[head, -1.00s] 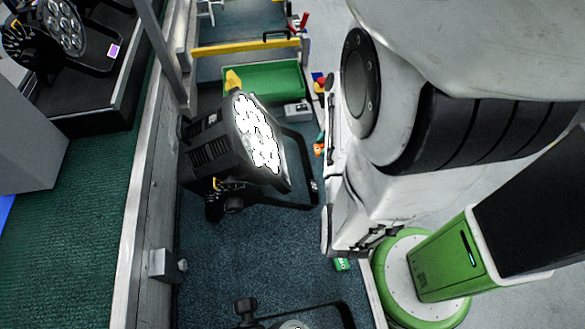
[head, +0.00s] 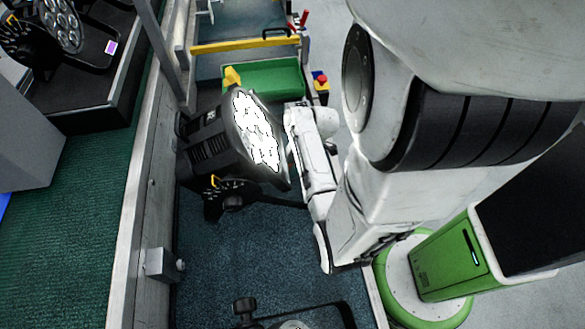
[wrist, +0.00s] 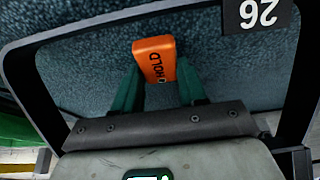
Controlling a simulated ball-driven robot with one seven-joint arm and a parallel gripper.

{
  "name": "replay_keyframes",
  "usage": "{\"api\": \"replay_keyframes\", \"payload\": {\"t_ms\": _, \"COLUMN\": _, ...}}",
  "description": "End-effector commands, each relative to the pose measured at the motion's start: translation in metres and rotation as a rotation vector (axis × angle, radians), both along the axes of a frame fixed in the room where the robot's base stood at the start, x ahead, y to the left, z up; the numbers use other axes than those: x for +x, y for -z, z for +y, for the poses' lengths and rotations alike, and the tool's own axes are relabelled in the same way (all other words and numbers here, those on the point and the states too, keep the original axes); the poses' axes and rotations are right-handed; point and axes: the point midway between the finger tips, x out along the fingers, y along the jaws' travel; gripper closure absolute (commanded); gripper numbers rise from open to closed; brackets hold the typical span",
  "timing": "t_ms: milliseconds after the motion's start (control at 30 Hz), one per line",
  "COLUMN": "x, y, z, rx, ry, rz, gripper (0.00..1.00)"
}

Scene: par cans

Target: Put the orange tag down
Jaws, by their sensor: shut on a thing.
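The orange tag (wrist: 152,47) shows in the wrist view, with "HOLD" printed on its face. The green fingers of my gripper (wrist: 160,74) are shut on its near end. Blue-green carpet (wrist: 90,70) lies behind the tag; I cannot tell whether the tag touches it. In the head view my arm hides both the fingers and the tag, to the right of the lit black par can (head: 215,145).
The par can's black yoke (wrist: 298,75), marked 26, frames the tag in the wrist view. A green tray (head: 265,80) and a yellow bar (head: 240,46) lie beyond the lamp. Another black fixture (head: 245,308) is at the bottom. Carpet between (head: 245,250) is clear.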

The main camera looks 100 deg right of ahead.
Motion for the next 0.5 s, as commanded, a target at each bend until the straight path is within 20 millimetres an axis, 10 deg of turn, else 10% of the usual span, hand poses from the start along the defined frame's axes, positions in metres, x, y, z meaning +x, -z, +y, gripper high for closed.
{"api": "replay_keyframes", "payload": {"t_ms": 433, "x": 0.0001, "y": 0.0154, "z": 0.0002, "rx": 0.001, "ry": -0.001, "rz": 0.0, "gripper": 0.87}}
{"api": "replay_keyframes", "payload": {"t_ms": 467, "x": 0.0001, "y": 0.0149, "z": 0.0001, "rx": 0.001, "ry": -0.001, "rz": 0.0, "gripper": 0.57}}
{"api": "replay_keyframes", "payload": {"t_ms": 500, "x": 0.0, "y": 0.0145, "z": 0.0001, "rx": 0.001, "ry": -0.001, "rz": 0.0, "gripper": 0.53}}
